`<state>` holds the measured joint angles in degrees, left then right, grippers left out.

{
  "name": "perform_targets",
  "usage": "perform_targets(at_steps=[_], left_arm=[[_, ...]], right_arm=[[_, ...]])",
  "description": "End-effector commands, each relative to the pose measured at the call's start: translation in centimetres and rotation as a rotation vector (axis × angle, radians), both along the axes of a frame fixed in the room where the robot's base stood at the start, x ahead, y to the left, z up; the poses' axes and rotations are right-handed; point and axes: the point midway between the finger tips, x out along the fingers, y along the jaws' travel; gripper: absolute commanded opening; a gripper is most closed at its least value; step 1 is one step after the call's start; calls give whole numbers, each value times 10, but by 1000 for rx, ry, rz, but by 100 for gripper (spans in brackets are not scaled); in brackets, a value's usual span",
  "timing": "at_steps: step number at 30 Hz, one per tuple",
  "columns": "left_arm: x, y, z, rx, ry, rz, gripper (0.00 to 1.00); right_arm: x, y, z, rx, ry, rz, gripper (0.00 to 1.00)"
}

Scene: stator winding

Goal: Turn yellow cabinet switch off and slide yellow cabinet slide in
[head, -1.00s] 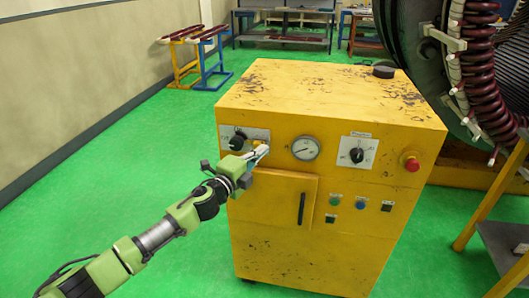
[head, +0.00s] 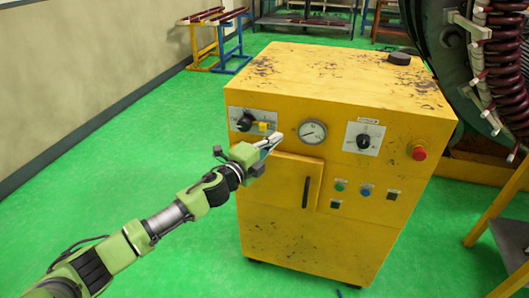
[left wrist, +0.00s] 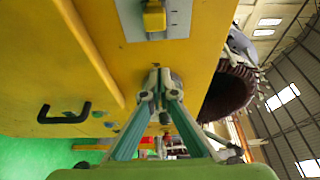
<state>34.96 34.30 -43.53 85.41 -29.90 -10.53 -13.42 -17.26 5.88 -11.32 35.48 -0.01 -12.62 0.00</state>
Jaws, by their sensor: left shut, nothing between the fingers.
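The yellow cabinet (head: 300,88) stands upright on the floor. On its front's upper left, a grey plate carries a black knob (head: 244,121) and a small yellow slide (head: 263,127). Another black rotary switch (head: 363,142) sits on a white plate to the right of the gauge. I cannot tell from the labels which switch is meant. My left gripper (head: 273,139) is shut and empty, just below and right of the slide. The left wrist view shows the slide (left wrist: 154,17) apart from the closed fingertips (left wrist: 162,80). My right gripper is not in view.
A round gauge (head: 312,132) is close to the right of the fingertips. A red button (head: 419,153) and several small buttons are on the panel. A door with a black handle (head: 306,192) is below.

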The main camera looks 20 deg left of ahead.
Motion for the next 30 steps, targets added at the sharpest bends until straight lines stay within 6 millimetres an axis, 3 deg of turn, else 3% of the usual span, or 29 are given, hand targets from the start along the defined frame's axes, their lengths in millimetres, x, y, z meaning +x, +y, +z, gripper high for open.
perform_targets(at_steps=[2, 9, 12, 26, 30], left_arm=[[-13, 7, -3, 2, 2, 2, 0], [-50, 19, -3, 2, 2, -1, 0], [-60, 23, -2, 1, 2, 1, 0], [-67, 26, -1, 0, 1, 1, 0], [-64, 33, -21, -28, 42, 24, 0]], right_arm=[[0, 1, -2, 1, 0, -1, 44], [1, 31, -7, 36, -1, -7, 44], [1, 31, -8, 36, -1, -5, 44], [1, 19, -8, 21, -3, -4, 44], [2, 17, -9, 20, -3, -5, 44]])
